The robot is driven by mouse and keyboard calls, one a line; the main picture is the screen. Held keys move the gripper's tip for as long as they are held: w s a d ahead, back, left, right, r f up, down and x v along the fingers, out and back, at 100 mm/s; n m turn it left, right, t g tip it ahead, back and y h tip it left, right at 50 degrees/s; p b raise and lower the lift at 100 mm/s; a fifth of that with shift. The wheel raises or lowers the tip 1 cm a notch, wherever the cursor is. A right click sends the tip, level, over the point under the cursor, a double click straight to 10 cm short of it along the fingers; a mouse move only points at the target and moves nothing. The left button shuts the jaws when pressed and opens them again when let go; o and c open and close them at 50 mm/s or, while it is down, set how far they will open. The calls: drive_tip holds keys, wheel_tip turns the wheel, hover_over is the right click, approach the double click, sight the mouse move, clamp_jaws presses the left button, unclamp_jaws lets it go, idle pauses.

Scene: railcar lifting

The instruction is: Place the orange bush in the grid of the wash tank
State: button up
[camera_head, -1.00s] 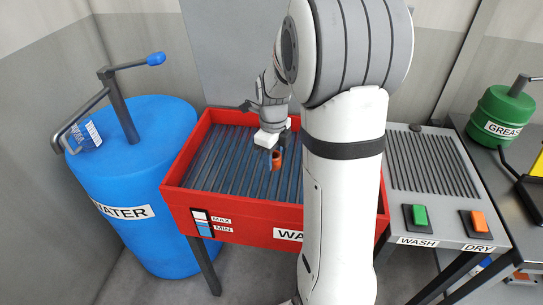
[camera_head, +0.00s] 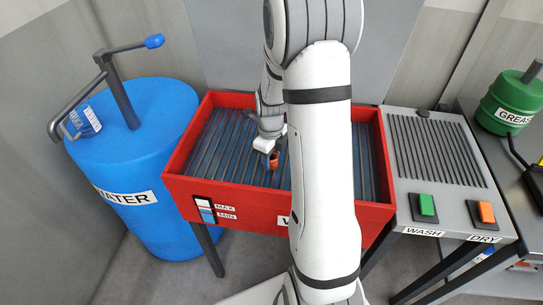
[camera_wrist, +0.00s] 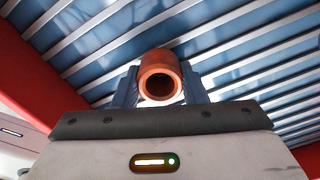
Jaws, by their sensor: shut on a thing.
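The orange bush (camera_head: 273,160) is a short hollow cylinder. My gripper (camera_head: 272,154) is shut on it, over the middle of the wash tank. In the wrist view the bush (camera_wrist: 161,78) sits between the two fingers with its open end facing the camera. The red wash tank (camera_head: 240,212) holds a grid of parallel slats (camera_head: 215,150), which shows behind the bush in the wrist view (camera_wrist: 225,45). The bush is low over the slats; I cannot tell whether it touches them. My arm hides the middle right of the tank.
A blue water barrel (camera_head: 150,170) with a pump stands left of the tank. A ribbed drying surface (camera_head: 435,150) with a green button (camera_head: 427,205) and an orange button (camera_head: 486,212) is on the right. A green grease can (camera_head: 508,103) stands at the far right.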

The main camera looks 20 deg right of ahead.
drive_tip(key=shift+s, duration=0.1)
drive_tip(key=shift+f, duration=0.15)
drive_tip(key=o, duration=1.2)
drive_tip(key=shift+o, duration=0.2)
wheel_tip(320, 180, up, 12)
drive_tip(key=s+a+r+n+t, duration=0.1)
drive_tip(key=s+a+r+n, duration=0.1)
drive_tip(key=s+n, duration=0.4)
drive_tip(key=s+a+r+n+t, duration=0.1)
drive_tip(key=s+a+r+n, duration=0.2)
drive_tip(key=n, duration=1)
drive_tip(key=s+a+r+n+t, duration=0.1)
drive_tip(key=s+a+r+n, duration=0.1)
drive_tip(key=s+a+n, duration=0.3)
drive_tip(key=shift+s+r+n+b, duration=0.3)
drive_tip(key=shift+s+r+n, duration=0.05)
drive_tip(key=shift+s+n, duration=2.1)
